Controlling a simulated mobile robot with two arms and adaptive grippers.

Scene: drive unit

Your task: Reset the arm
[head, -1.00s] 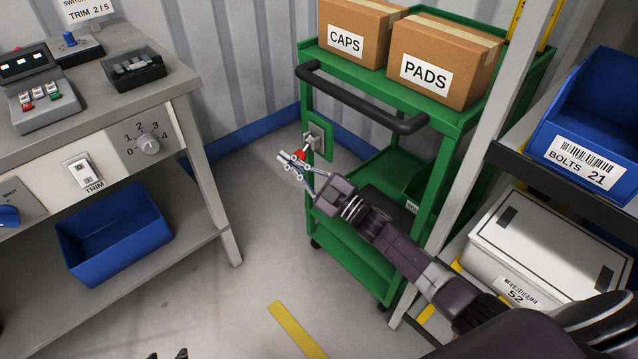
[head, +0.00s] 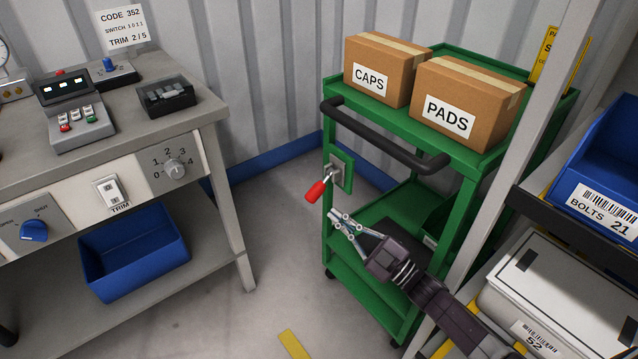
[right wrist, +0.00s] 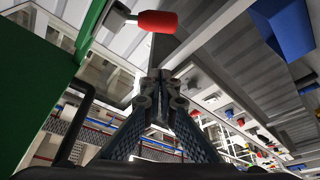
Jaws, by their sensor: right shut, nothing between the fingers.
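My right gripper (head: 342,218) is shut and empty in the head view. It is just below and to the right of a lever with a red handle (head: 316,191), apart from it in the picture. The lever sits on a green plate on the front of the green cart (head: 385,112). The handle points down and toward the left. In the right wrist view the red handle (right wrist: 157,21) shows above the closed fingertips (right wrist: 157,82). My left gripper is not in view.
A grey bench (head: 215,110) with a trim switch (head: 110,193), a dial (head: 174,169) and a blue bin (head: 135,255) stands at left. Boxes marked CAPS (head: 385,68) and PADS (head: 465,100) sit on the cart. A shelf post (head: 500,165) stands close by the right arm.

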